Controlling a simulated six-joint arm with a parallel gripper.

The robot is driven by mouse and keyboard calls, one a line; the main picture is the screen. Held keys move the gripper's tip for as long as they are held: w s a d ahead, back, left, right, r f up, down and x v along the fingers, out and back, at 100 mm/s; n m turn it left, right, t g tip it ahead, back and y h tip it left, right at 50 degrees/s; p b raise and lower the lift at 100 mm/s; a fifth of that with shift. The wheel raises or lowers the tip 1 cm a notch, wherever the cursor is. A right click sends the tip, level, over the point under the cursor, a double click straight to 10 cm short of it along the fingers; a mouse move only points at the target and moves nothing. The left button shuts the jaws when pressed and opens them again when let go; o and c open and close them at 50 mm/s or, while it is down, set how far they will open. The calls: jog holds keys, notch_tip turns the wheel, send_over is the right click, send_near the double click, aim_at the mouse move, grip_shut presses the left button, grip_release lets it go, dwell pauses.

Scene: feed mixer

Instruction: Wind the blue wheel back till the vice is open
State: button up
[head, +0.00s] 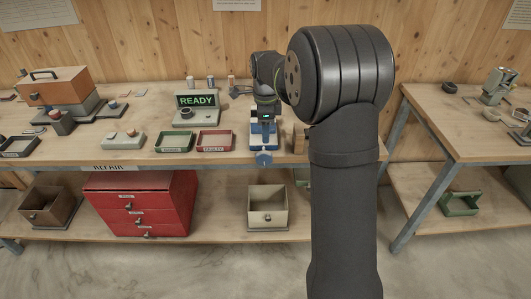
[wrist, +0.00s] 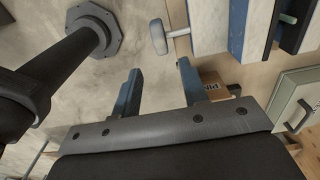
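The vice (head: 263,139) is blue with a pale part and sits at the front edge of the middle bench. Its blue wheel (head: 264,158) sticks out past that edge. In the wrist view the wheel (wrist: 158,37) looks pale grey-blue, on a short shaft running to the vice body (wrist: 238,25). My gripper (wrist: 159,68) is open and empty, its two fingers apart. The wheel appears beyond the fingertips, roughly in line with the gap; I see no contact. In the head view my arm hides part of the vice, and I cannot tell how wide its jaws stand.
A green tray (head: 174,151) and a red tray (head: 214,150) lie left of the vice, with a READY sign (head: 197,100) behind. Below the bench stand a red drawer unit (head: 140,190) and a cream bin (head: 267,193). The space in front of the wheel looks free.

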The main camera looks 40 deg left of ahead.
aim_at(257, 153)
notch_tip(257, 153, down, 10)
jog(key=shift+r, duration=0.1)
jog(key=shift+c, duration=0.4)
grip_shut()
jog(key=shift+s, duration=0.1)
jog(key=t+h, duration=0.2)
jog(key=a+t+h, duration=0.1)
jog(key=shift+s+t+h, duration=0.3)
jog(key=shift+s, duration=0.1)
jog(key=t+h, duration=0.4)
jog(key=shift+s+a+f, duration=0.25)
jog(key=shift+s+a, duration=0.05)
dwell(0.4)
jog(key=shift+o, duration=0.4)
grip_release()
